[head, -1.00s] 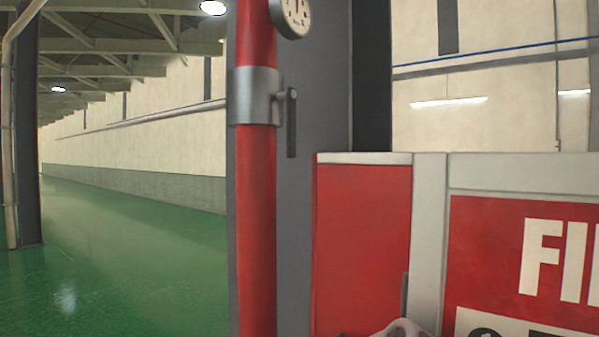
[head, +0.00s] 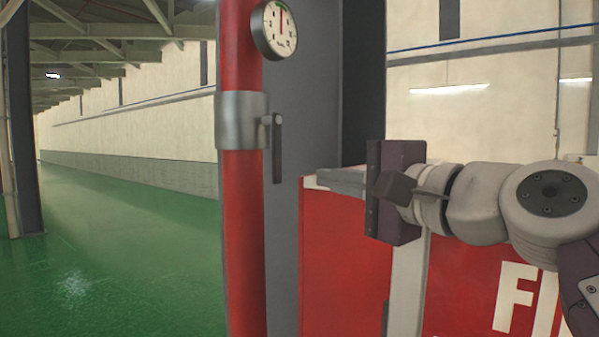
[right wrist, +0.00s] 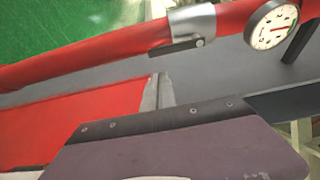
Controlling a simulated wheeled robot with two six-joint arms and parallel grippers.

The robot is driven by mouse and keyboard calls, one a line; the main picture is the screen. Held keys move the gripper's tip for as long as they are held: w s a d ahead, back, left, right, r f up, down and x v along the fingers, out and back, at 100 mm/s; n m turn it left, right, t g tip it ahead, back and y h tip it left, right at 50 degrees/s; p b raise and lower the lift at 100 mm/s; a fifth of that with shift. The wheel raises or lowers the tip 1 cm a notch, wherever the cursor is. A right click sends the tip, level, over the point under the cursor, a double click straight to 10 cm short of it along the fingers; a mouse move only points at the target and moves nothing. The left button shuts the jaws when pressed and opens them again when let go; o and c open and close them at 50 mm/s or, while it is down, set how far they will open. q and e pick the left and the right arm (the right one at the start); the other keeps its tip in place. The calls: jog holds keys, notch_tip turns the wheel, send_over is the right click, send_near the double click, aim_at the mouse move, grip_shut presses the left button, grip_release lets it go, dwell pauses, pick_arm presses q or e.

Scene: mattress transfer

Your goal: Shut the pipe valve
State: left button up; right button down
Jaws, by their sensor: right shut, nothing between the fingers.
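The pipe valve is a grey metal collar (head: 241,120) around a vertical red pipe (head: 243,210). Its dark lever (head: 277,150) hangs straight down on the collar's right side, parallel to the pipe. My right gripper (head: 318,177) comes in from the right in the head view, its fingers shut and empty, pointing left. They are to the right of the lever and slightly below it, apart from it. In the right wrist view, the shut fingers (right wrist: 157,82) point up toward the lever (right wrist: 176,47) with a gap between. My left gripper is not in view.
A round gauge (head: 274,30) sits on the pipe above the valve. A dark grey column (head: 310,90) stands behind the pipe. A red cabinet (head: 345,265) with white lettering stands below my right arm. Green floor (head: 120,270) lies open at left.

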aim_at(277, 149)
jog(key=p+x, duration=0.5)
jog(key=x, duration=0.5)
jog(key=shift+w+f, duration=0.15)
jog(key=shift+a, duration=0.1)
